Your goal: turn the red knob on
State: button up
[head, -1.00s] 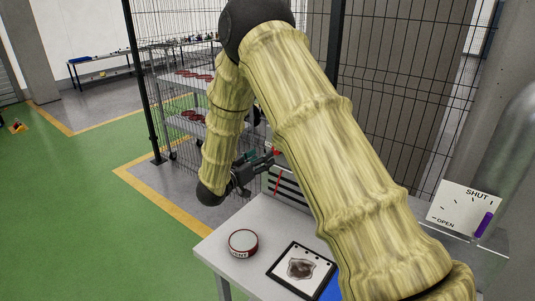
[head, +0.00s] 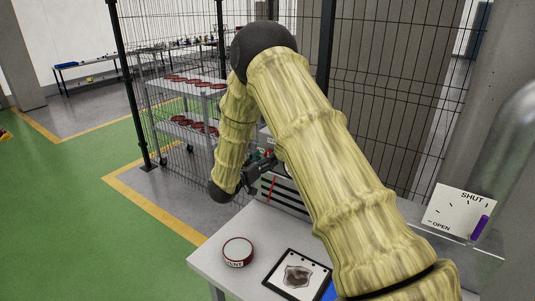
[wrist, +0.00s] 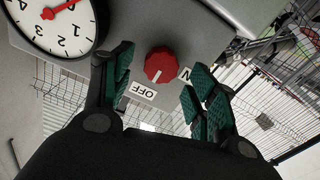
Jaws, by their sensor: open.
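The red knob (wrist: 159,65) sits on a grey panel (wrist: 185,30) in the wrist view, with a pale pointer mark on its face. An "OFF" label (wrist: 142,91) is just below the knob, and the pointer mark is directed toward it. Another label (wrist: 186,73), partly covered by a finger, lies to the knob's right. My gripper (wrist: 162,85) is open, its green-padded fingers on either side of the knob, apparently not touching it. In the head view, my gripper (head: 262,160) is at the grey unit (head: 285,192), mostly hidden by my arm; the knob cannot be made out there.
A dial gauge (wrist: 50,22) with a red needle is left of the knob. The table (head: 228,268) bears a round tin (head: 238,252) and a framed picture (head: 298,277). A SHUT/OPEN plate (head: 458,210) with a purple handle stands right. Mesh fencing (head: 400,100) is behind.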

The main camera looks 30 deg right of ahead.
jog(key=shift+x, duration=1.15)
jog(key=shift+c, duration=0.2)
jog(key=c, duration=1)
jog(key=shift+f, duration=0.1)
jog(key=m+b, duration=0.9)
jog(key=b, duration=0.3)
jog(key=m+b, duration=0.8)
jog(key=b, duration=0.4)
jog(key=shift+s+d+f+m, duration=0.1)
jog(key=shift+s+f+m, duration=0.15)
jog(key=shift+m, duration=0.15)
jog(key=shift+o, duration=0.2)
jog(key=shift+r+b, duration=0.1)
jog(key=shift+b, duration=0.3)
